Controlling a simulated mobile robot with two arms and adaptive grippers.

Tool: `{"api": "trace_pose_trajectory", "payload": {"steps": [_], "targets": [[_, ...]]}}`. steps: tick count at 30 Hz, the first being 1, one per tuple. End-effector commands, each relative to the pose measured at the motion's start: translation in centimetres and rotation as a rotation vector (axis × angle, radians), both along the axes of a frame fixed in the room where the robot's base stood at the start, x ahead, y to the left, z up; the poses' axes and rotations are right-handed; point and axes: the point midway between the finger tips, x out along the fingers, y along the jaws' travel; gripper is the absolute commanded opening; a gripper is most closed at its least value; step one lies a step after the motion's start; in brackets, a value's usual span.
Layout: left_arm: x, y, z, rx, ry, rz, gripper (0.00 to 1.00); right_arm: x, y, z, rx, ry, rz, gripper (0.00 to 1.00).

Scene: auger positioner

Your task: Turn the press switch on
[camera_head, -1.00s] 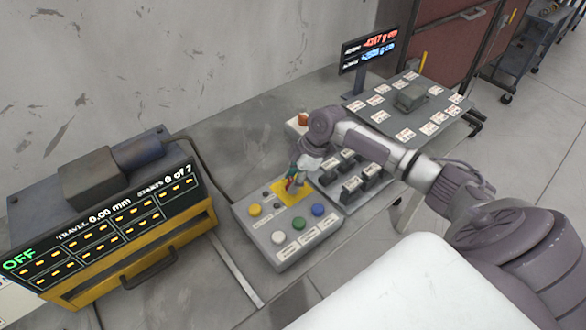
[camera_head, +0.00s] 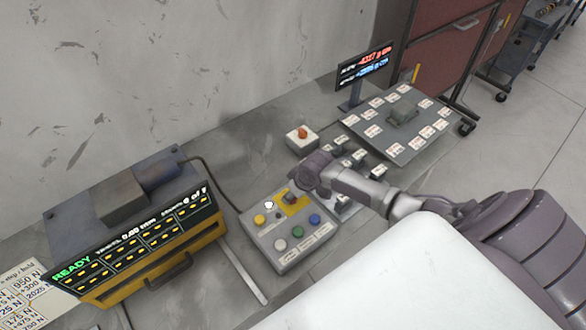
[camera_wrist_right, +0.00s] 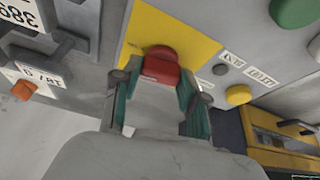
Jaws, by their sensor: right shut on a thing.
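The press switch is a red knob (camera_wrist_right: 161,64) on a yellow plate (camera_wrist_right: 186,40) in the right wrist view. In the head view its yellow plate (camera_head: 296,210) is on the grey control box (camera_head: 291,255), with the red knob (camera_head: 291,197) partly hidden by my right arm. My right gripper (camera_wrist_right: 158,76) has its teal fingers on both sides of the red knob and is shut on it. The press display (camera_head: 150,240) reads READY in green. A small lamp (camera_head: 268,204) on the control box is lit white. My left gripper is not in view.
Yellow (camera_head: 259,219), white (camera_head: 280,244), green (camera_head: 298,231) and blue (camera_head: 314,220) buttons are close by on the box. A white box with an orange button (camera_head: 302,134) stands behind. The labelled grey board (camera_head: 397,124) is at the back right.

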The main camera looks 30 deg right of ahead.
Motion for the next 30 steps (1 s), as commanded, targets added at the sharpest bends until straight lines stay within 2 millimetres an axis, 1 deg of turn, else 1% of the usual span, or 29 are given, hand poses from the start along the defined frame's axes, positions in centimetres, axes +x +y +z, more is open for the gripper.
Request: {"api": "trace_pose_trajectory", "payload": {"steps": [1,9,16,27,28,30], "targets": [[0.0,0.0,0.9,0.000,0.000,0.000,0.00,0.1,0.1,0.5,0.001,-0.001,-0.029,0.08],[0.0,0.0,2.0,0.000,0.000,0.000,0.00,0.1,0.1,0.3,0.001,-0.003,-0.140,0.08],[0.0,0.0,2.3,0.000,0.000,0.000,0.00,0.2,0.1,0.2,0.001,-0.004,-0.175,0.08],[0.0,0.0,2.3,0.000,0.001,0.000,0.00,0.2,0.0,0.1,0.001,-0.004,-0.178,0.08],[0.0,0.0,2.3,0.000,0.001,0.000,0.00,0.2,0.0,0.1,0.001,-0.004,-0.178,0.46],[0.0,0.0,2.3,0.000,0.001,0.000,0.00,0.2,0.0,0.1,0.001,-0.004,-0.178,0.58]]}}
